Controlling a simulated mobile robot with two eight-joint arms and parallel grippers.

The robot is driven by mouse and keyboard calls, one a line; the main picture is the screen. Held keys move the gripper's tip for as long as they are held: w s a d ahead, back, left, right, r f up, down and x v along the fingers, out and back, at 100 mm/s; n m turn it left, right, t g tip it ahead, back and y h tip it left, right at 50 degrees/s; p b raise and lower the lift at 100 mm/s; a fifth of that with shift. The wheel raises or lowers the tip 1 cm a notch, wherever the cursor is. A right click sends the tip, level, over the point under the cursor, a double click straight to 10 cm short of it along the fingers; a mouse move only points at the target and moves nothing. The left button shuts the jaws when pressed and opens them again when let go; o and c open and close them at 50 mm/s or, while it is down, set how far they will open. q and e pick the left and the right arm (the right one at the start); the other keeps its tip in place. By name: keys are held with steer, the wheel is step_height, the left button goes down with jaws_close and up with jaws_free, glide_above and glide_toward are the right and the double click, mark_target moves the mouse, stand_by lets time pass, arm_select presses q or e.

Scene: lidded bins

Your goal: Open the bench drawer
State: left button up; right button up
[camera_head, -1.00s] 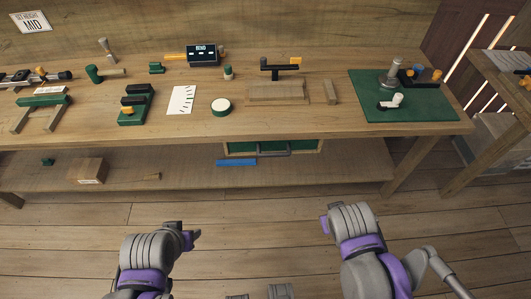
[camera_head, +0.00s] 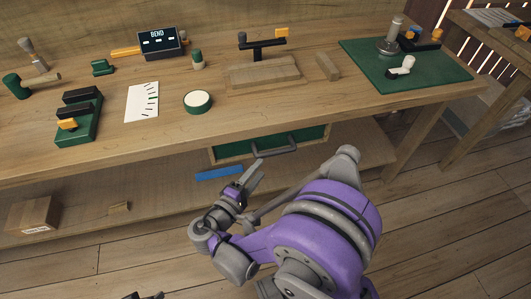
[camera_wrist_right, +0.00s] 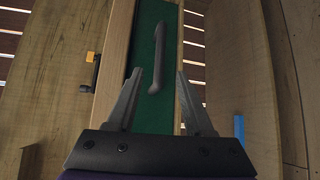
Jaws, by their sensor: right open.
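The bench drawer (camera_head: 232,150) has a green front in a wooden frame, under the bench's front edge, and looks closed. Its grey bar handle (camera_head: 275,149) runs across the front. In the right wrist view the handle (camera_wrist_right: 158,55) stands upright against the green front (camera_wrist_right: 147,28). My right gripper (camera_head: 253,176) is below and just in front of the handle. In the right wrist view its two fingers (camera_wrist_right: 157,77) are spread, with the handle's near end around the gap between the tips. I cannot tell any contact.
The bench top (camera_head: 330,110) holds a green tape roll (camera_head: 197,101), a wooden block (camera_head: 262,73) and a green mat (camera_head: 440,78). A blue bar (camera_head: 219,173) and a cardboard box (camera_head: 33,214) lie on the lower shelf. Open floor lies in front.

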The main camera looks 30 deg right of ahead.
mark_target(272, 155)
steer(key=b+x, duration=0.1)
steer(key=x, duration=0.8)
steer(key=shift+w+d, duration=0.1)
steer(key=shift+d, duration=0.25)
jaws_close()
stand_by(0.9)
